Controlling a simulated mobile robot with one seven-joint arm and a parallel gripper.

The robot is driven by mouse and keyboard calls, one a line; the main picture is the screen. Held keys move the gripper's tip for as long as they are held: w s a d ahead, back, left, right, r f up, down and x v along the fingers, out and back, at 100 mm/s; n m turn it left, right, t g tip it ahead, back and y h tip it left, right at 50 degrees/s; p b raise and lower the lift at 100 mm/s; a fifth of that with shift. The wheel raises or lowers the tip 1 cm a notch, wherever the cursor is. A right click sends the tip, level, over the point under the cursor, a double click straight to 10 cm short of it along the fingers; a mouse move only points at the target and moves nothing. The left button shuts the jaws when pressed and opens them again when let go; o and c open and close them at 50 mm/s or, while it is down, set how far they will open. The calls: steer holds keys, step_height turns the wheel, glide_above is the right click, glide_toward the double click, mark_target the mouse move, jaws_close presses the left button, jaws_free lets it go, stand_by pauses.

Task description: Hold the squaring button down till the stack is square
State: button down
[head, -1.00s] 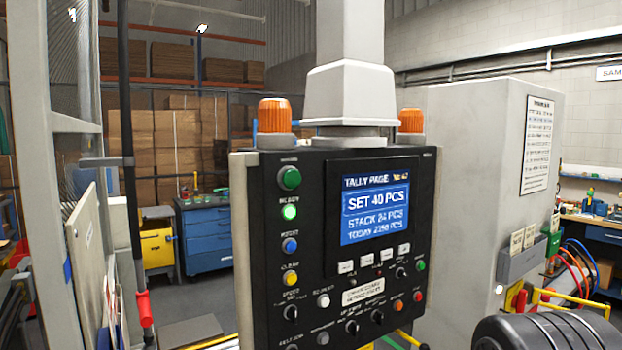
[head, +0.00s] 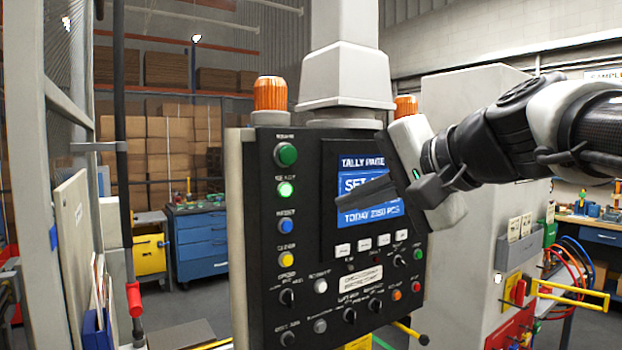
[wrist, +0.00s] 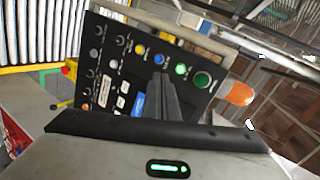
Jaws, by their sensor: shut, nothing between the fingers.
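The black control panel (head: 240,200) stands upright, with a column of round buttons at its left: a green one (head: 287,154), a lit green one (head: 285,189), a blue one (head: 285,226) and a yellow one (head: 287,260). A white button (head: 320,286) and a grey one (head: 320,326) sit lower. The labels are too blurred to tell which is the squaring button. My gripper (head: 340,197) is shut and empty, in front of the screen, pointing left. In the wrist view its fingers (wrist: 160,80) overlap the panel near the blue and lit green buttons. No contact shows. The stack is not visible.
The tally screen (head: 362,215) is partly hidden by my gripper. Below it are small white keys (head: 363,244) and several knobs. Orange beacons (head: 270,93) top the panel. A mesh guard frame (head: 60,150) stands at left. A yellow rail (head: 572,293) juts out at right.

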mark_target(290, 154)
steer(key=w+r+m+t+y+b, duration=0.1)
steer(key=w+r+m+t+y, duration=0.1)
steer(key=r, duration=0.6)
steer(key=shift+w+r, duration=0.2)
steer(key=shift+w, duration=0.5)
steer(key=p+x, duration=0.1)
steer(key=x, duration=1.3)
steer(key=shift+r+p, duration=0.15)
steer(key=shift+p, duration=0.15)
